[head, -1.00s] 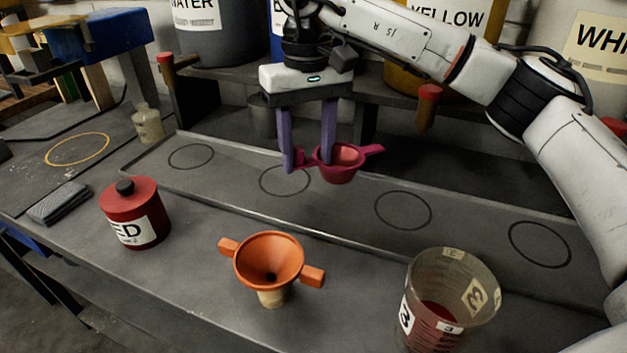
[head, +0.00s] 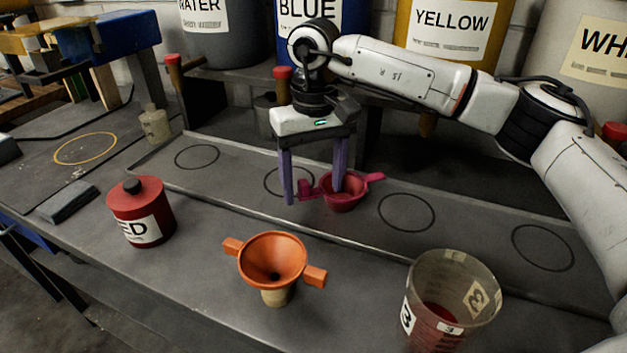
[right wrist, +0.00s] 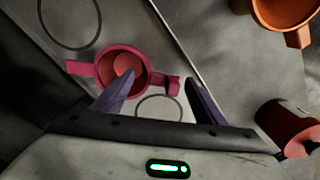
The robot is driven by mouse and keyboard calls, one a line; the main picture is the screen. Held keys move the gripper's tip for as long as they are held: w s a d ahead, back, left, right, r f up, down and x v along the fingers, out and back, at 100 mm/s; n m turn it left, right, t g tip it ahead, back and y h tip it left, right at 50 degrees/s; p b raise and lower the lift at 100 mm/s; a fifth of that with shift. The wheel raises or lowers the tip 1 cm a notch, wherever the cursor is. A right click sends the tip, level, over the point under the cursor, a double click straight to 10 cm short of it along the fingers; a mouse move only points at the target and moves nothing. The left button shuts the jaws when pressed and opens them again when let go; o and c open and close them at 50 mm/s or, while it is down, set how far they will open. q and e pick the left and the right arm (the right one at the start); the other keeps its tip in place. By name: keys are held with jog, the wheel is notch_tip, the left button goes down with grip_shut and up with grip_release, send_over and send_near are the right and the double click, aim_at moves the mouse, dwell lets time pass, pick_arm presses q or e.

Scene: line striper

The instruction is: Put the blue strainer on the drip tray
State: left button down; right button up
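No blue strainer shows. A magenta strainer (head: 345,196) with two side handles is at the drip tray (head: 235,190), between its second and third circles. It looks level and appears to rest on the tray. My right gripper (head: 313,190) is above it, pointing down, fingers spread. In the right wrist view (right wrist: 160,88), one fingertip is in front of the strainer's bowl (right wrist: 108,57) and the other is just past the end of one handle, with a narrow gap. My left gripper is out of view.
An orange strainer (head: 272,257) sits on a small tan support in front. A red lidded pot (head: 143,212) is at left, a clear beaker (head: 452,300) with red contents at right. Large labelled drums, including yellow (head: 445,35), stand behind. The tray's right part is clear.

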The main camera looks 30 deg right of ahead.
notch_tip(320, 180, up, 12)
dwell(0.6)
dwell(0.4)
